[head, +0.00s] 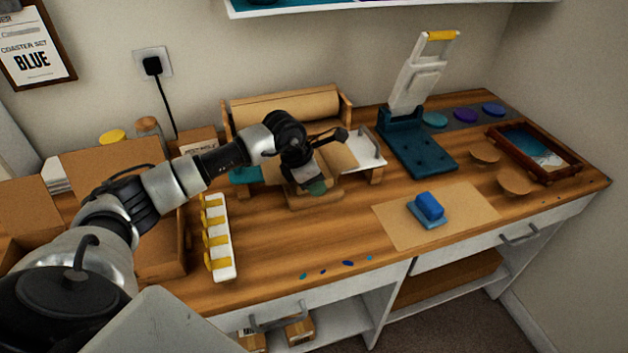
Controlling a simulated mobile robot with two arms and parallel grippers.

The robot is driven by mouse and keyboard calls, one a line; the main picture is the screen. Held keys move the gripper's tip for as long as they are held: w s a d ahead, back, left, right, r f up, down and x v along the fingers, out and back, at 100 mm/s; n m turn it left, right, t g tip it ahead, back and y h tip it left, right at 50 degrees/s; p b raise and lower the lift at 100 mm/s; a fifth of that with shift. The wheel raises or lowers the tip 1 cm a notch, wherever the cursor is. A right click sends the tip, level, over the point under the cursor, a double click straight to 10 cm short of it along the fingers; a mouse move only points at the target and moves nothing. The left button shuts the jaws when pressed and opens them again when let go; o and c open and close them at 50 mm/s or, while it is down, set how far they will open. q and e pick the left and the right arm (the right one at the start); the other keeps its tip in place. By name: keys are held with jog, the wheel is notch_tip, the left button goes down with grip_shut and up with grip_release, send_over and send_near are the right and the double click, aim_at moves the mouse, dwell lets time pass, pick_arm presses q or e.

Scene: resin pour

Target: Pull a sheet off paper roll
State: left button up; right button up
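A paper roll (284,106) of brown paper sits in a wooden holder at the back of the bench, against the wall. A strip of brown paper (341,158) shows below the roll, partly hidden by my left gripper. My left gripper (326,162) is in front of the roll, at the paper strip. Its dark fingers look spread apart, one toward the upper right and one lower down. I cannot tell whether they touch the paper. My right gripper is not in view.
A teal press (414,150) with a raised white lever stands to the right. A blue block (429,206) sits on a brown sheet (470,208). A white rack with yellow clips (219,240) lies left. A framed tray (498,137) is at the far right.

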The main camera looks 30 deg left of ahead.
pick_arm(q)
jog(key=shift+a+r, duration=0.1)
jog(key=v, duration=1)
jog(key=shift+r+b, duration=0.25)
jog(key=shift+b, duration=0.1)
jog(key=shift+s, duration=0.1)
